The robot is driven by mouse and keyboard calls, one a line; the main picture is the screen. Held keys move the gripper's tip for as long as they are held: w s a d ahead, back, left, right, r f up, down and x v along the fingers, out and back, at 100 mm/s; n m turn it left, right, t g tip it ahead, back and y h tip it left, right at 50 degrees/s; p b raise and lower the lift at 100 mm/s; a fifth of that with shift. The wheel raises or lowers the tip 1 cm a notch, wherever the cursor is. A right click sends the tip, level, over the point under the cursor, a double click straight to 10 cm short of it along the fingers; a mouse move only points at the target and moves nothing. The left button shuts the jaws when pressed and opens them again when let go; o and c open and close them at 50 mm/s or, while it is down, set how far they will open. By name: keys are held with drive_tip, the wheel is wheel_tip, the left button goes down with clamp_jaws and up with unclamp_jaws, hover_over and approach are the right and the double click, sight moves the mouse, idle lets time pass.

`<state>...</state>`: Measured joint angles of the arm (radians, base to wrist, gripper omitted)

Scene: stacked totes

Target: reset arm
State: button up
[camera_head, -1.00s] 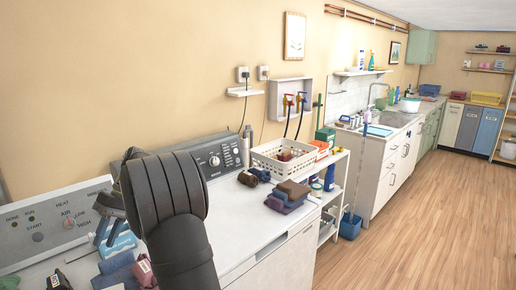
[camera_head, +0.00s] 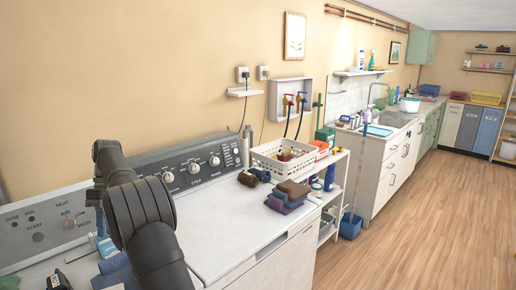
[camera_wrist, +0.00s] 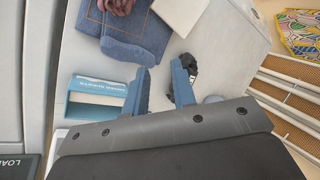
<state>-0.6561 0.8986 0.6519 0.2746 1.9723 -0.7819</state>
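My gripper (camera_wrist: 161,85) shows in the wrist view with its two blue fingers apart and nothing visible between them. It hangs over a white surface. A blue folded cloth (camera_wrist: 135,40) lies just beyond the fingertips, with a dark reddish bundle (camera_wrist: 118,5) on it. A light blue box (camera_wrist: 97,88) lies left of the fingers. A small black item (camera_wrist: 188,62) shows at the right fingertip; I cannot tell if they touch. In the head view my arm covers most of the gripper.
A washer top (camera_head: 220,235) carries a stack of dark folded cloths (camera_head: 287,197) and a dark bundle. A white basket (camera_head: 270,163) stands on the shelf unit beyond. A dryer panel (camera_head: 40,228) is at left. The wood floor (camera_head: 440,225) at right is clear.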

idle(0.4)
drive_tip(key=s+d+r+m+g+y, duration=0.1)
drive_tip(key=s+d+m+y, duration=0.3)
drive_tip(key=s+m, duration=0.3)
drive_tip(key=shift+d+r+y, duration=0.15)
drive_tip(key=shift+d+y, duration=0.1)
drive_tip(key=shift+y, duration=0.55)
drive_tip(key=shift+w+a, duration=0.1)
